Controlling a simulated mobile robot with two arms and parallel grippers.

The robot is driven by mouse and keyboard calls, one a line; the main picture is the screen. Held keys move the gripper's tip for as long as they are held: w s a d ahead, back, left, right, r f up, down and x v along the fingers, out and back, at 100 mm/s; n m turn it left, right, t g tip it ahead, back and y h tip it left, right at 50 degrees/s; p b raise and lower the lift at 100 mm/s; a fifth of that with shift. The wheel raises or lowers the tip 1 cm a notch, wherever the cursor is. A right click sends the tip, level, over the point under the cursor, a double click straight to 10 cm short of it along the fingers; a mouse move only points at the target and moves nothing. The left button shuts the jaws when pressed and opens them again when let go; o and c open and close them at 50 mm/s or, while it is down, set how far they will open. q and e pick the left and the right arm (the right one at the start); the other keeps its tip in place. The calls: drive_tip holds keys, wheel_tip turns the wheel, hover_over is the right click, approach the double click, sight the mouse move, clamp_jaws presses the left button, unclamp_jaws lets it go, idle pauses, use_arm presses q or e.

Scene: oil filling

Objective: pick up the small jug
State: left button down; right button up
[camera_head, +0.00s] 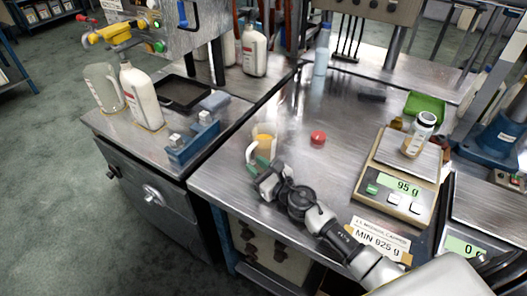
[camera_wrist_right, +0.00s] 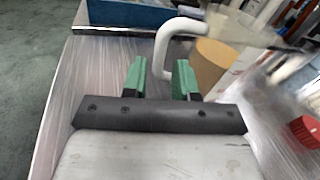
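The small jug (camera_head: 265,142) is a clear cup with yellow-amber liquid and a white handle. It stands upright on the steel bench, near its left edge. My right gripper (camera_head: 258,166) is right beside it on the near side. In the right wrist view the jug's white handle (camera_wrist_right: 163,45) is just beyond the green fingertips (camera_wrist_right: 159,70). The jug body (camera_wrist_right: 212,55) is to the right of the fingers. I cannot tell if a finger touches the handle. My left gripper is not in view.
A red cap (camera_head: 318,138) lies right of the jug. A scale (camera_head: 402,185) reading 95 g holds a small bottle (camera_head: 418,134). A larger jug (camera_head: 103,88), a white bottle (camera_head: 140,97) and a blue block (camera_head: 192,145) stand on the left bench.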

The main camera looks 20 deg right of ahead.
sight(251, 162)
drive_tip(key=x, duration=0.5)
drive_tip(key=shift+w, duration=0.1)
clamp_jaws()
